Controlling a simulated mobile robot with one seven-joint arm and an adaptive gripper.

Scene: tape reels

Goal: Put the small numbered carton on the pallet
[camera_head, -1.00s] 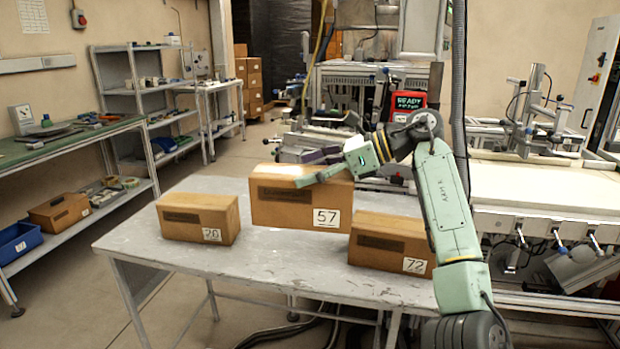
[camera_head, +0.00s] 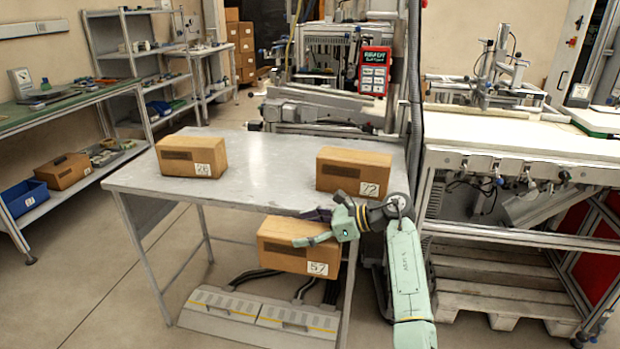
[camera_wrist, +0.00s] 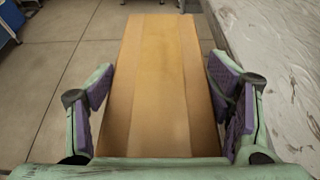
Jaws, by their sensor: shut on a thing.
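My gripper (camera_head: 309,228) is shut on the brown carton numbered 57 (camera_head: 284,247) and holds it in the air at the near edge of the grey table, lower than the tabletop. In the wrist view, the purple-padded fingers press on both sides of this carton (camera_wrist: 160,75), and its taped top faces the camera. Carton 72 (camera_head: 345,168) stands at the table's right end. Another numbered carton (camera_head: 190,160), its label hard to read, stands at the left end. A wooden pallet (camera_head: 490,277) lies on the floor under the white bench at right, partly hidden by my arm.
The grey table (camera_head: 250,150) has bare room between its two cartons. A grey floor unit with yellow lines (camera_head: 260,318) and dark hoses lie below the held carton. The white bench (camera_head: 510,135) overhangs the pallet. Open floor lies at left.

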